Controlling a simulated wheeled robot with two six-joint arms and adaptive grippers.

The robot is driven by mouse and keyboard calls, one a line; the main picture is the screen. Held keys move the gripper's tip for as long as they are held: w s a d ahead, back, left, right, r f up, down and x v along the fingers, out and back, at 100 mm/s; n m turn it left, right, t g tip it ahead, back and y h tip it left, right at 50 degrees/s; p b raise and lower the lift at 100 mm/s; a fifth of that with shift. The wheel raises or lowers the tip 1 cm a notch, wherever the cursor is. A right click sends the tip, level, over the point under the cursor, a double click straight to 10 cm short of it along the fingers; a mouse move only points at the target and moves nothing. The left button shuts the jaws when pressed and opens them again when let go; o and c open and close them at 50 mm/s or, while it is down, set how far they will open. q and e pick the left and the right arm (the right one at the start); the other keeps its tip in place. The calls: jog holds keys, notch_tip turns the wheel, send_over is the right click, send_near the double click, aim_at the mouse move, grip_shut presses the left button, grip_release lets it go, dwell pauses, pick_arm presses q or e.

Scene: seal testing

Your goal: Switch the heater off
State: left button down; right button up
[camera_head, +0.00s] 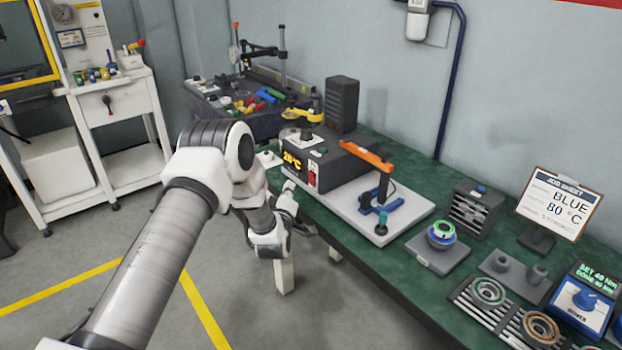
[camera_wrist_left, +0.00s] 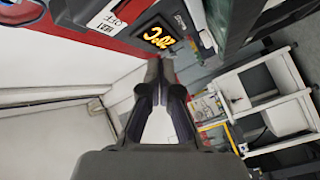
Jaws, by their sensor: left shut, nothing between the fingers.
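The heater (camera_head: 345,168) is a dark box on a pale base plate on the green bench. Its front has an amber display (camera_head: 291,160) reading about 20°C and a small red switch part (camera_head: 312,178).
An orange-handled lever clamp (camera_head: 367,156) stands on the base plate (camera_head: 345,205) right of the heater. A job sheet (camera_head: 560,204) reads BLUE 80 °C. The floor in front is clear.

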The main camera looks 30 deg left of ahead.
aim_at(312, 179)
pick_arm(q)
jog(key=w, duration=0.1)
jog(key=w+d+b, duration=0.1)
jog(key=w, duration=0.1)
jog(key=shift+w+d+r+b, duration=0.1)
jog(key=shift+d+b, duration=0.05)
jog(key=shift+b, duration=0.15)
jog(key=shift+w+d+r, duration=0.1)
jog(key=shift+w+d, duration=0.05)
jog(key=shift+w, duration=0.25)
jog(key=shift+r, duration=0.1)
dwell(0.6)
jog(key=shift+w+d+b, duration=0.15)
jog(key=shift+w+b, duration=0.1)
jog(key=shift+b, duration=0.2)
jog(key=shift+w, duration=0.15)
jog(key=shift+w+d+r, duration=0.1)
jog(key=shift+w+d, duration=0.05)
jog(key=shift+w, duration=0.1)
dwell(0.4)
